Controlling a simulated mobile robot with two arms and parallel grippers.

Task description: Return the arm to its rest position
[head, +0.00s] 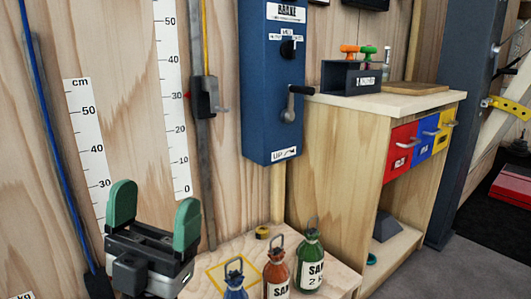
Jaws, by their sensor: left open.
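My left gripper (154,215) shows at the lower left, with two green finger pads standing upright and spread apart. It is open, and nothing shows between the pads. It is in front of the wooden wall, left of a low wooden bench (338,277). My right gripper is out of view.
Blue, red and green sand bottles (308,262) stand on the bench beside a small yellow roll (262,232). A blue box (272,85) with a crank hangs on the wall. A wooden cabinet (335,150) with coloured drawers stands at right. Grey floor (420,272) is clear in front.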

